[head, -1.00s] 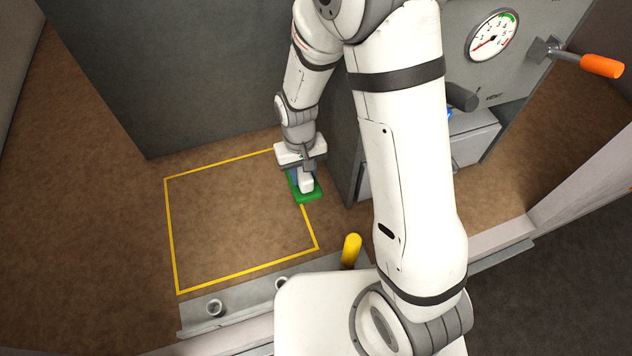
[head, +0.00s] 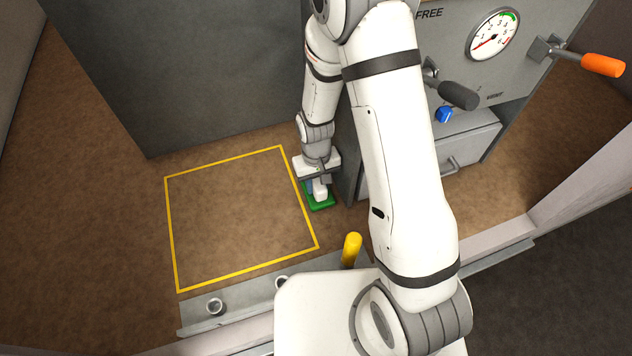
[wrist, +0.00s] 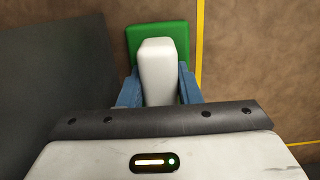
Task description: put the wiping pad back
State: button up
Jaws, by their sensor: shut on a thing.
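The wiping pad (head: 321,204) is a green slab with a white block handle. My gripper (head: 317,188) is shut on the white handle, one blue finger on each side. In the wrist view the green pad (wrist: 175,31) lies beyond the white handle (wrist: 157,70), between the blue fingers of my gripper (wrist: 158,86). In the head view the pad is just right of the yellow outline (head: 167,235), close to the grey cabinet's side. Whether the pad touches the brown surface is hard to tell.
The grey cabinet (head: 372,185) carries a gauge (head: 493,35), a black lever (head: 458,95), a blue knob (head: 444,115) and an orange-handled lever (head: 602,65). A yellow post (head: 351,249) stands at the front rail (head: 245,301). The outlined area is clear.

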jog(key=shift+f, duration=0.15)
jog(key=o, duration=0.5)
jog(key=shift+f, duration=0.1)
jog(key=o, duration=0.4)
jog(key=shift+o, duration=0.2)
notch_tip(320, 180, up, 12)
jog(key=w, duration=0.1)
jog(key=shift+a+r+p, duration=0.15)
jog(key=shift+r+p, duration=0.05)
jog(key=shift+p, duration=0.2)
